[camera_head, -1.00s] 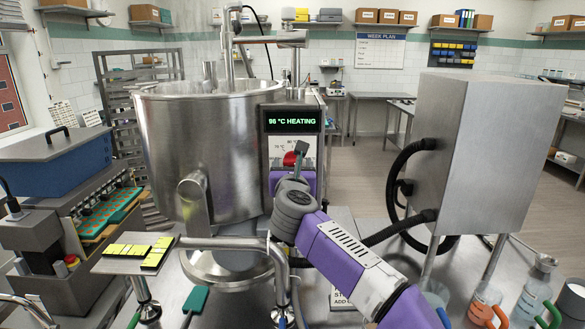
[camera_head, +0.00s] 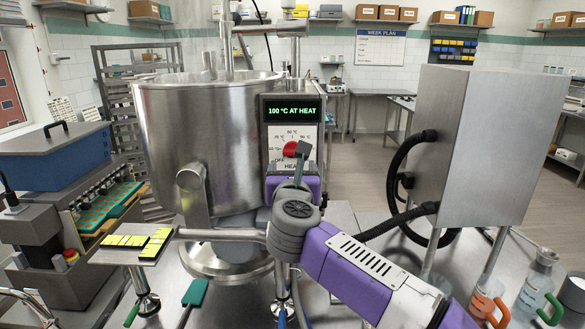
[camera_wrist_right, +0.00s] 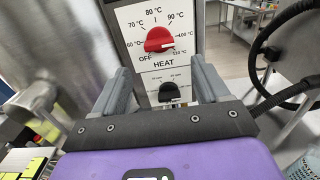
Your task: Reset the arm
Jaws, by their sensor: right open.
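My right gripper (camera_head: 302,152) is raised in front of the kettle's control panel (camera_head: 291,140). In the right wrist view its two grey fingers (camera_wrist_right: 163,78) stand wide apart with nothing between them. Beyond them is the red heat knob (camera_wrist_right: 159,39), apart from the fingers. A white mark on the knob is at its right side, toward 100 °C. A smaller black knob (camera_wrist_right: 169,91) lies lower, seen between the fingers. The display (camera_head: 292,111) reads 100 °C AT HEAT. My left gripper is not in view.
The large steel kettle (camera_head: 205,140) stands left of my right arm. A grey steel cabinet (camera_head: 475,145) with black hoses (camera_head: 400,205) stands to the right.

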